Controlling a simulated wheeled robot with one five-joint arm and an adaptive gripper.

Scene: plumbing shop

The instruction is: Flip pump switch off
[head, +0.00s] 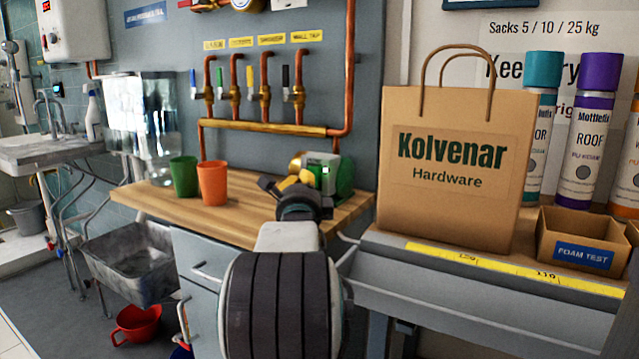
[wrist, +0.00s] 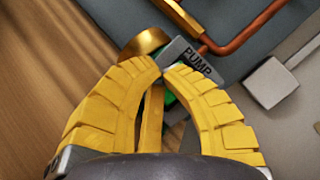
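The pump sits at the right back of the wooden counter in the head view, with a green body (head: 345,178), a grey box (head: 322,160) and a brass end. A small bright green spot shows on the box. In the wrist view, a grey plate marked PUMP (wrist: 197,62) lies just beyond my fingertips, with a brass part (wrist: 146,42) beside it. My gripper (head: 290,182) is in front of the pump. In the wrist view its yellow fingers (wrist: 163,72) curve together, tips almost meeting, with nothing seen held. Some green shows between them; the switch itself is mostly hidden, and contact cannot be told.
A green cup (head: 184,177) and an orange cup (head: 213,184) stand left on the counter (head: 150,203). Copper pipes with valves (head: 265,95) run behind. A paper bag (head: 450,200) and an open carton (head: 575,232) stand on the right bench. Some counter between cups and pump is clear.

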